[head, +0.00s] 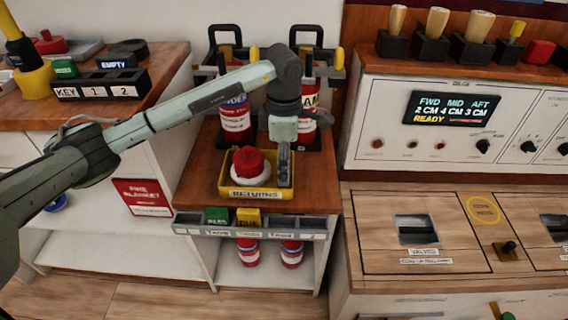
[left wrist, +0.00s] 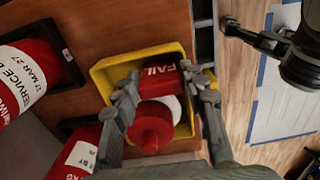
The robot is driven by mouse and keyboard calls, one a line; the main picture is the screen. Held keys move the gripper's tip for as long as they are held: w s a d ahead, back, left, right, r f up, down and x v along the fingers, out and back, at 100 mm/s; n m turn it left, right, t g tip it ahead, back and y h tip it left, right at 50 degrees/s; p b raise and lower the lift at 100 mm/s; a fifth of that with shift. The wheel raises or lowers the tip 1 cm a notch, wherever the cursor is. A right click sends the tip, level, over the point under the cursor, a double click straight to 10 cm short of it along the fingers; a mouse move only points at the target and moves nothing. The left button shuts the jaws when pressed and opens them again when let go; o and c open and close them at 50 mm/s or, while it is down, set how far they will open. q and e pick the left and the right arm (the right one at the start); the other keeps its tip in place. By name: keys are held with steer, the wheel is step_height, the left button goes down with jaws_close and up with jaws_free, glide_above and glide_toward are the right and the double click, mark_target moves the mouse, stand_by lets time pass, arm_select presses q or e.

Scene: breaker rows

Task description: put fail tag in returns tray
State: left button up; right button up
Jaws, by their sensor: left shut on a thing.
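The red fail tag (left wrist: 160,78), lettered FAIL, shows between my left gripper's fingers in the left wrist view. My left gripper (head: 284,168) points down at the right part of the yellow returns tray (head: 256,194) and is shut on the tag. The tag lies over or within the tray; whether it touches the floor of the tray I cannot tell. In the head view the tag is not clearly seen behind my gripper. The tray (left wrist: 103,78) also holds a red knobbed thing with a white base (head: 249,163). A dark part at the wrist view's upper right may be my right gripper (left wrist: 248,38).
A grey tag rack (head: 195,230) along the shelf's front edge holds a green tag (head: 217,215) and a yellow tag (head: 249,217). Red extinguishers (head: 235,122) stand in holders behind the tray. A wooden-topped counter (head: 375,205) rises at the right.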

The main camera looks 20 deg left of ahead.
arm_select(q)
steer(key=shift+f, duration=0.15)
steer(key=o, duration=1.1)
step_height(320, 180, up, 12)
steer(key=shift+r, duration=0.2)
